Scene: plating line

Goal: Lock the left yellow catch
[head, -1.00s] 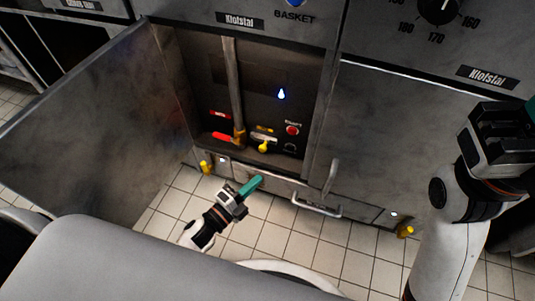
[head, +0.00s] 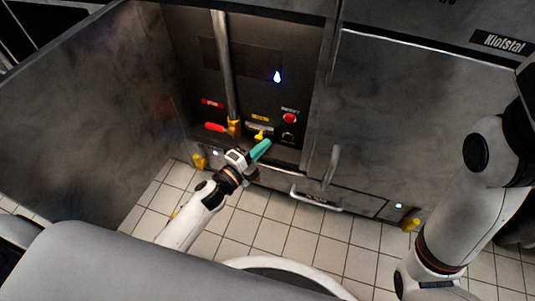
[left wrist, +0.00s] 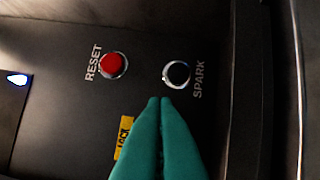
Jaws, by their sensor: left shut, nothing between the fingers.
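The left yellow catch (head: 199,162) sits low on the cabinet front, at the left end of the drawer, beside a small white light. A matching right yellow catch (head: 411,224) is at the drawer's right end. My left gripper (head: 265,146) is shut and empty, in front of the recessed panel, to the right of and above the left catch. In the left wrist view its teal fingers (left wrist: 160,102) are together below the black SPARK button (left wrist: 177,73), partly beside the yellow LOCK label (left wrist: 123,138). The left catch does not show there. My right gripper's fingers are out of view.
The recessed panel holds a red RESET button (head: 289,118), a red lever (head: 215,127), a yellow lever (head: 259,135) and a vertical pipe (head: 222,65). An open door (head: 80,115) stands at left. A drawer handle (head: 318,201) juts out below. The tiled floor is clear.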

